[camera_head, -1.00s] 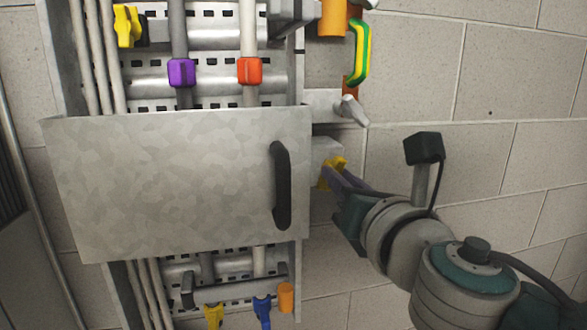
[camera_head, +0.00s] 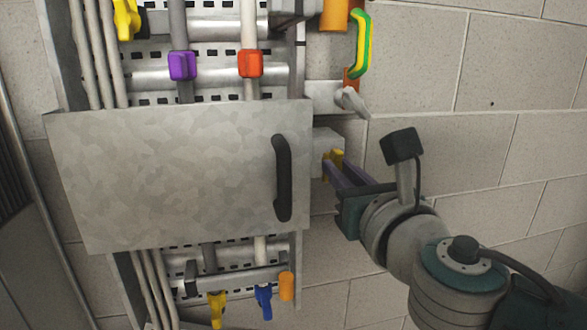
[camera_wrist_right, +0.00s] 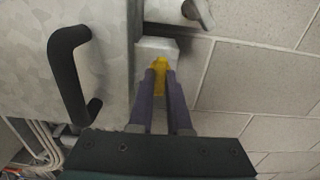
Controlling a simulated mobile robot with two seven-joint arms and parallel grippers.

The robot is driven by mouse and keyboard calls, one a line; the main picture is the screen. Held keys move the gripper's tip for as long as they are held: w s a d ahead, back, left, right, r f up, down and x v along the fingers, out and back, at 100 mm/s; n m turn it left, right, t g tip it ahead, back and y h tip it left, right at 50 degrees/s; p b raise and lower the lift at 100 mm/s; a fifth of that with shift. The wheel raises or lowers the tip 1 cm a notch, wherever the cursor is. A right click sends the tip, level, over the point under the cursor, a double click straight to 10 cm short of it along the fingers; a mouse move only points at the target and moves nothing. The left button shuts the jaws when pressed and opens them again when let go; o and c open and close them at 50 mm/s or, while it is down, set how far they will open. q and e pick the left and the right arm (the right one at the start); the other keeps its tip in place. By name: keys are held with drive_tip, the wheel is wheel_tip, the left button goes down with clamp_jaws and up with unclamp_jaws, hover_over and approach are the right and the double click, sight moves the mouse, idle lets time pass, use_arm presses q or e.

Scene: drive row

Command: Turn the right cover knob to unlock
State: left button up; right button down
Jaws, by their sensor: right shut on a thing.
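The yellow right cover knob (camera_head: 334,157) sits on a small pale block (camera_head: 324,140) at the right edge of the grey metal cover (camera_head: 165,175). My right gripper (camera_head: 336,168) comes in from the right and is shut on this knob. In the right wrist view the purple fingers (camera_wrist_right: 158,82) close on both sides of the yellow knob (camera_wrist_right: 160,66), hiding part of it. A black handle (camera_head: 282,178) stands on the cover's right side. The cover lies across the panel. My left gripper is not in view.
Above the cover are a purple clamp (camera_head: 182,65), a red clamp (camera_head: 250,63), a grey lever (camera_head: 352,101) and a green-yellow handle (camera_head: 361,45). Below hang a yellow lever (camera_head: 217,308) and a blue one (camera_head: 264,300). The block wall (camera_head: 450,75) at right is bare.

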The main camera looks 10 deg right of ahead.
drive_tip(key=c, duration=0.9)
unclamp_jaws()
drive_tip(key=shift+o, duration=0.2)
drive_tip(key=s+b, duration=0.2)
drive_tip(key=s, duration=0.8)
drive_tip(key=shift+d, duration=0.2)
